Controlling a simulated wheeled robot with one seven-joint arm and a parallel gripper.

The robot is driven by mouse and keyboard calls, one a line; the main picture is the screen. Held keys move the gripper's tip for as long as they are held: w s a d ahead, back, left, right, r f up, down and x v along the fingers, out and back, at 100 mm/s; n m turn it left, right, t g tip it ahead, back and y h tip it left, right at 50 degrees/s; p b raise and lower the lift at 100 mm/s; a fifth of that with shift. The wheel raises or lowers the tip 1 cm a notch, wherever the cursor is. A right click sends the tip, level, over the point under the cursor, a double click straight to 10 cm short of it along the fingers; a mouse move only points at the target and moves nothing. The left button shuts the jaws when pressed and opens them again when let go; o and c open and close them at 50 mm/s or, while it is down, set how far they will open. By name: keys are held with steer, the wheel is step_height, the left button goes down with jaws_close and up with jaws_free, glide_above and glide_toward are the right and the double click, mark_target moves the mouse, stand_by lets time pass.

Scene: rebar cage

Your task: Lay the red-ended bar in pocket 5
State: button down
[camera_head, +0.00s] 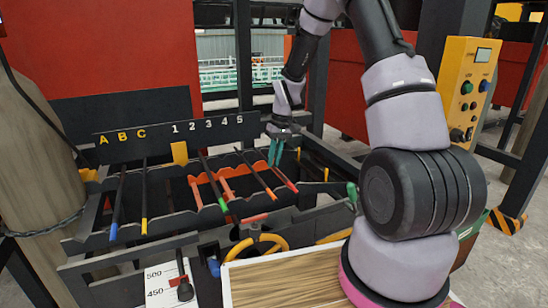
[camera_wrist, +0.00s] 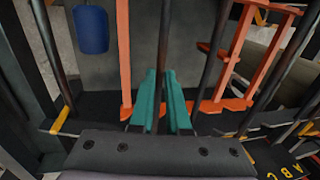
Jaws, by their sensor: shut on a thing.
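The red-ended bar (camera_head: 290,185) slopes down toward the front at the right end of the rack, with its red tip nearest the head camera. My gripper (camera_head: 276,153) is above its rear part, right of the number 5 on the label board (camera_head: 215,127). In the wrist view my teal fingers (camera_wrist: 160,105) are shut around a dark bar (camera_wrist: 163,45), which appears to be the red-ended one; its tip is out of that view. Whether the bar touches a pocket is unclear. The pocket 5 slot is not clearly visible.
The orange-ended bar (camera_head: 268,190) lies just left of the held bar. The green-ended (camera_head: 222,203), yellow-ended (camera_head: 144,225) and blue-ended (camera_head: 114,228) bars lie farther left. An orange frame (camera_wrist: 124,60) stands close beside my fingers. A wooden-topped surface (camera_head: 285,285) is in front.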

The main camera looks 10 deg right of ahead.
steer(key=c, duration=0.8)
jaws_free()
steer(key=r, duration=0.3)
steer(key=d+r, duration=0.1)
steer(key=r, duration=0.3)
steer(key=d+r, duration=0.1)
steer(key=r, duration=0.2)
steer(key=shift+w+r, duration=0.2)
steer(key=shift+r, duration=0.05)
steer(key=s+d+r+m+t, duration=0.1)
steer(key=s+r+m+t, duration=0.1)
steer(key=s+r, duration=0.55)
steer(key=s+d+r+m+t, duration=0.15)
steer(key=s+r, duration=0.35)
steer(key=r, duration=0.5)
steer(key=s+r+m+t, duration=0.1)
steer(key=s, duration=0.3)
steer(key=s+r+m+t, duration=0.1)
steer(key=s+r, duration=0.1)
steer(key=s, duration=0.3)
steer(key=s+r+m+t, duration=0.1)
steer(key=s+t, duration=0.1)
steer(key=s, duration=0.3)
steer(key=shift+d+r, duration=0.1)
steer(key=shift+r, duration=0.3)
